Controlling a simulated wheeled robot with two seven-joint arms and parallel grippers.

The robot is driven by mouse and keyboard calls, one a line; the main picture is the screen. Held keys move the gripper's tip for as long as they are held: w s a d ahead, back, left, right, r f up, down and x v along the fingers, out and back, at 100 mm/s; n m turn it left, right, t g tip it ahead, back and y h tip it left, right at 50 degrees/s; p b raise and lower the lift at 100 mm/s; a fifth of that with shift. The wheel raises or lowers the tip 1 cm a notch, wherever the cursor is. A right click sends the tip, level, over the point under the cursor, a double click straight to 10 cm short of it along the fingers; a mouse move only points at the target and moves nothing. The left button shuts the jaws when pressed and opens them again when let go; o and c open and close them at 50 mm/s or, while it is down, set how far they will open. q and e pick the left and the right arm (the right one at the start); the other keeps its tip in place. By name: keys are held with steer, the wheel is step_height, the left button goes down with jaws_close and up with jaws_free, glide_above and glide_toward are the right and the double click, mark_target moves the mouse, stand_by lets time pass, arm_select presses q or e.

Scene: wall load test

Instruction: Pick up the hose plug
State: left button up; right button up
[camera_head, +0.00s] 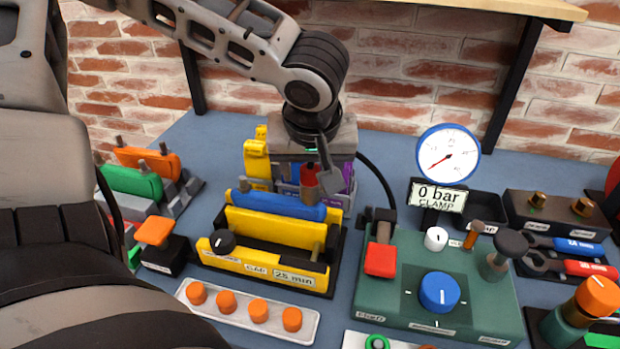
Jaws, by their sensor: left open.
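My left gripper (318,170) reaches down from the upper left over the back of the yellow clamp fixture. Its jaws are open. A small red piece (309,174) and a copper-coloured part beside it show at the fingertips. I cannot tell for sure whether this is the hose plug, or whether the fingers touch it. A black hose (378,172) curves from behind the gripper down to the green control panel (400,318). The hose's far end is hidden behind the gripper and the purple block. My right gripper is not in view.
The yellow fixture (238,262) holds a blue cylinder (280,206). Orange caps sit in a white tray (222,315) in front. A wooden shelf (500,6) overhangs the back.

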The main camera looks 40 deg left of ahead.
mark_target(310, 172)
arm_select(q)
steer(key=x, duration=0.5)
steer(key=shift+a, duration=0.1)
steer(key=c, duration=1.1)
steer(key=shift+c, duration=0.2)
steer(key=shift+r, duration=0.15)
step_height(310, 172, up, 10)
steer(key=shift+f+p, duration=0.1)
steer(key=shift+p, duration=0.55)
steer(key=shift+s, duration=0.1)
